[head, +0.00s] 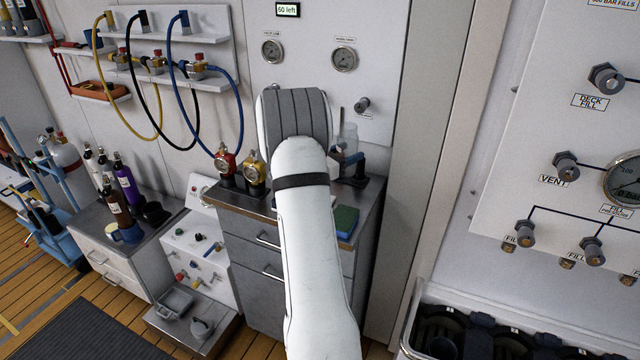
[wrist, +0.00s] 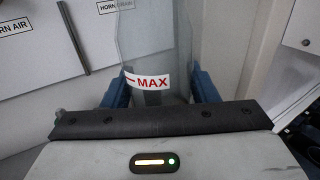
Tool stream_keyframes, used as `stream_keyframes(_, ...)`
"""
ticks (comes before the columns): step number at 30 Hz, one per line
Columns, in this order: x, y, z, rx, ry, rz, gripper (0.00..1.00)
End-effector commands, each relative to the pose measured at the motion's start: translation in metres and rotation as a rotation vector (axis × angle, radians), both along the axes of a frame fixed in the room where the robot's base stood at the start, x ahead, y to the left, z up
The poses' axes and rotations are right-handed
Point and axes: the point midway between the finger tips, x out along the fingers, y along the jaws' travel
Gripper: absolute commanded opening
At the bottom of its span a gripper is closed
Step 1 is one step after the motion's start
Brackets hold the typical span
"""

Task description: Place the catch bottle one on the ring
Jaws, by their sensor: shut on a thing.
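The catch bottle (wrist: 150,48) is clear, with a white label marked "MAX" in red. It stands between the blue fingers of my gripper (wrist: 162,90) in the wrist view, and the gripper is shut on it. In the head view the bottle (head: 349,132) shows just right of my arm, in front of the white panel and above the grey cabinet's top. My gripper (head: 346,160) is mostly hidden behind my arm there. I cannot make out the ring clearly; my arm covers part of the cabinet top.
The grey cabinet (head: 262,262) carries a red-topped regulator (head: 225,162), a yellow-topped one (head: 254,173) and a green-and-blue sponge (head: 345,221). A knob (head: 362,104) and gauges (head: 344,58) project from the panel behind. A fill panel with valves (head: 566,165) stands right.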

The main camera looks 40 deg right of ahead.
Motion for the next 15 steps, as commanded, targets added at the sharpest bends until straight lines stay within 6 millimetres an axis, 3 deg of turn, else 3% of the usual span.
stream_keyframes(4, 0.0, 0.001, -0.027, 0.001, 0.005, 0.001, 0.3)
stream_keyframes(15, 0.001, 0.001, -0.066, 0.0, 0.003, 0.003, 0.3)
